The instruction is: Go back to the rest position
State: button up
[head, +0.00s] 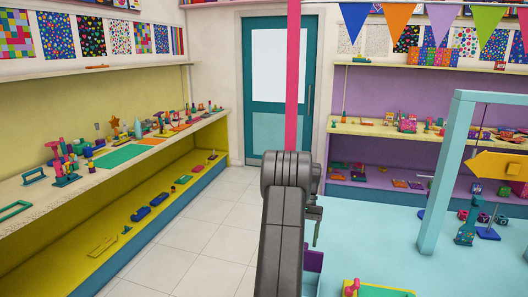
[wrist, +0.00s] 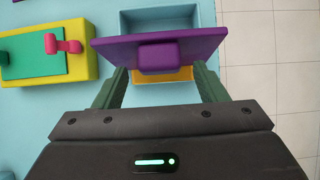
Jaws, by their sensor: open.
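My gripper (wrist: 160,72) points down in the wrist view, its two green fingers apart. A purple panel with a raised purple block (wrist: 158,56) lies between and just beyond the fingertips; I cannot tell whether they touch it. The panel partly covers a light blue open box (wrist: 175,18), with an orange-yellow part (wrist: 166,76) showing below it. In the head view my dark grey arm stands in the middle and mostly hides the gripper. A bit of purple (head: 313,260) shows right of the arm. No balloon is clearly seen.
A yellow block with a green top (wrist: 88,62) and a pink-red handle (wrist: 62,45) sits left of the panel. A light blue frame (head: 440,180) with a yellow arrow sign (head: 495,165) stands right. Toy-filled shelves line the left and back. Tiled floor (head: 200,235) is clear.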

jog(key=shift+s+f, duration=0.1)
jog(key=shift+f, duration=0.95)
jog(key=shift+s+a+r+t+h+b, duration=0.15)
jog(key=shift+s+t+b, duration=0.2)
jog(key=shift+t, duration=0.2)
jog(key=shift+s+a+r+t+h+b, duration=0.1)
jog(key=shift+s+t+h+b, duration=0.1)
jog(key=shift+s+t, duration=0.25)
